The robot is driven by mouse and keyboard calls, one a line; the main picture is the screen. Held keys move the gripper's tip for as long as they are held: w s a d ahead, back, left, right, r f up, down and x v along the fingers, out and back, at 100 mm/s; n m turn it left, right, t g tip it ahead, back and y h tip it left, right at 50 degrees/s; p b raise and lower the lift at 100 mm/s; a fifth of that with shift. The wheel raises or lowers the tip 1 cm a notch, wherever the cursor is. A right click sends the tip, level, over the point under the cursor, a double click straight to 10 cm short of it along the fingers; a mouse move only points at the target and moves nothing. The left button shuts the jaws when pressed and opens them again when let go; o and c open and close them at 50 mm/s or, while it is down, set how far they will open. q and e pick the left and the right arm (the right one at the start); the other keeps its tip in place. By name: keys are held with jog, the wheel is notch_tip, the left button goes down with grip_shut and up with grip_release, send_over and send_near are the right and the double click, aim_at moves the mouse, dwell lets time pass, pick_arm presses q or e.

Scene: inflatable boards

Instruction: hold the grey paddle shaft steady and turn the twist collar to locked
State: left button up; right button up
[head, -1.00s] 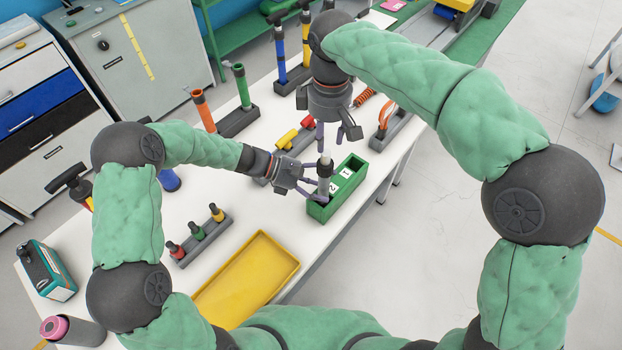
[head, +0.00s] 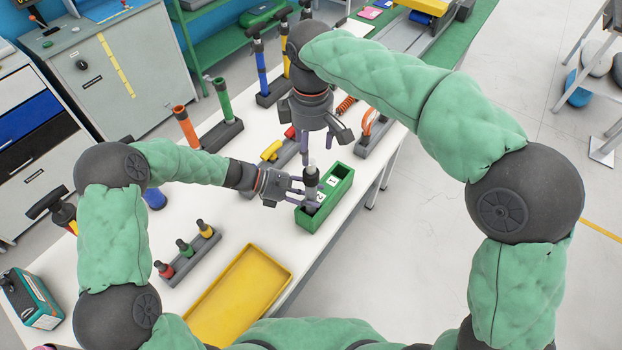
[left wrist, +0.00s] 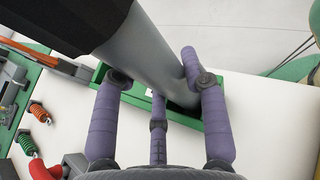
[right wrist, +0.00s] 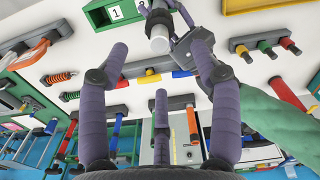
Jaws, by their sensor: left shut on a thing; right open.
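The grey paddle shaft (left wrist: 150,62) stands upright in the green two-slot box (head: 338,193), in the end marked 2. The dark twist collar (head: 311,181) sits around its upper part, and it fills the upper left of the left wrist view (left wrist: 75,22). The shaft's pale top end shows in the right wrist view. My left gripper (head: 300,190) is shut on the shaft below the collar. My right gripper (head: 314,154) is open and empty, pointing down above the shaft top. The collar's marking cannot be read.
A yellow tray (head: 238,295) lies in front on the white table. A rack with red, green and yellow pegs (head: 188,255) stands at left. Stands with orange and green tubes (head: 220,135) and an orange-handled piece (head: 370,125) are behind. Bare table lies left of the box.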

aim_at(311, 174)
jog(key=n, duration=0.4)
jog(key=shift+r, duration=0.4)
jog(key=shift+f+n, duration=0.1)
jog(key=shift+n, duration=0.5)
notch_tip(311, 174, down, 12)
jog(key=shift+r, duration=0.15)
jog(key=c, duration=1.2)
